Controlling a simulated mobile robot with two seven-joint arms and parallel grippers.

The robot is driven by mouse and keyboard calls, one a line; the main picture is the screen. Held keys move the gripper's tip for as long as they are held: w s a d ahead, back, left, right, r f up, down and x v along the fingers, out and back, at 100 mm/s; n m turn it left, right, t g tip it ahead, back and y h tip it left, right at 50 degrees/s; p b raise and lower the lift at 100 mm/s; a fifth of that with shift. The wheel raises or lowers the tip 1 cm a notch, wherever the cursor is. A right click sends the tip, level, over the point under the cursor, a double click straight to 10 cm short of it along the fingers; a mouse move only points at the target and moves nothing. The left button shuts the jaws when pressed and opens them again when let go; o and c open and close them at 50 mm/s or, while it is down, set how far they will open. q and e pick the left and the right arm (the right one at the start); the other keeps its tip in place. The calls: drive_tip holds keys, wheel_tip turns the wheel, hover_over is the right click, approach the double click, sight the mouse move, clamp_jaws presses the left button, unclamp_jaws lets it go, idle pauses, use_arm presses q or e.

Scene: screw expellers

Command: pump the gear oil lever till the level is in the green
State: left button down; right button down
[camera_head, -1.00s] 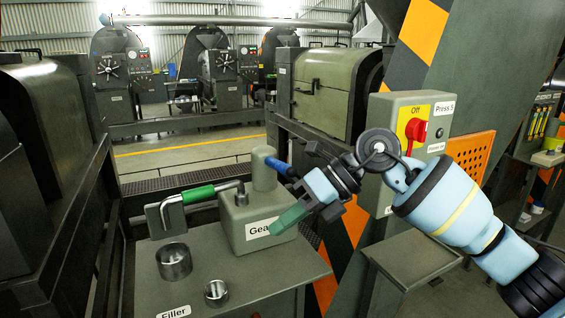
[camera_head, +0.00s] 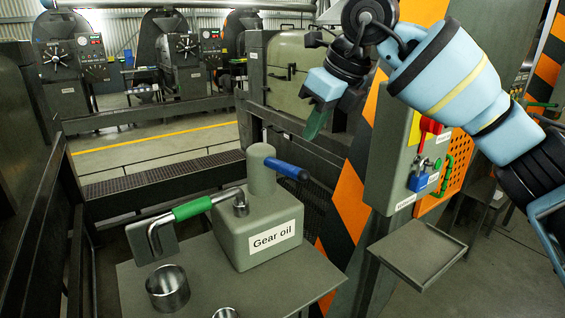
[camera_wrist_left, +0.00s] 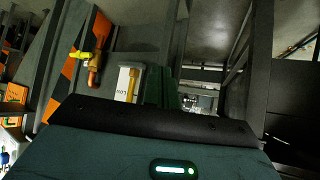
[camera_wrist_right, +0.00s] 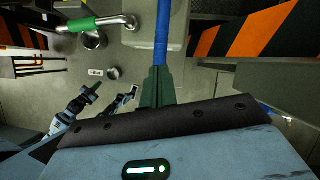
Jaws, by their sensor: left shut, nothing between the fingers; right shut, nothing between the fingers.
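The grey gear oil box (camera_head: 262,233) stands on a bench with its label facing me. A blue-handled lever (camera_head: 286,169) comes out of the cylinder on top and points right, tilted slightly down. A green-gripped bent pipe (camera_head: 193,208) is on the box's left. My right gripper (camera_head: 316,122) is shut and empty, above and right of the blue handle, apart from it. In the right wrist view the blue handle (camera_wrist_right: 161,35) lines up beyond the fingers. My left gripper (camera_wrist_left: 161,88) is shut and empty, seen only in its wrist view. I cannot make out any green level zone.
A small metal cup (camera_head: 168,287) stands on the bench (camera_head: 285,282). A switch box (camera_head: 405,150) with a red knob and a small shelf (camera_head: 418,250) are at right. The left wrist view shows a white plate with an amber strip (camera_wrist_left: 130,84) beside a valve (camera_wrist_left: 93,72).

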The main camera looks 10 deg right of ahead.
sight(301, 174)
use_arm(q)
drive_tip(key=shift+s+d, duration=0.25)
use_arm(e)
drive_tip(key=shift+s+d, duration=0.15)
use_arm(q)
drive_tip(key=shift+f, duration=0.1)
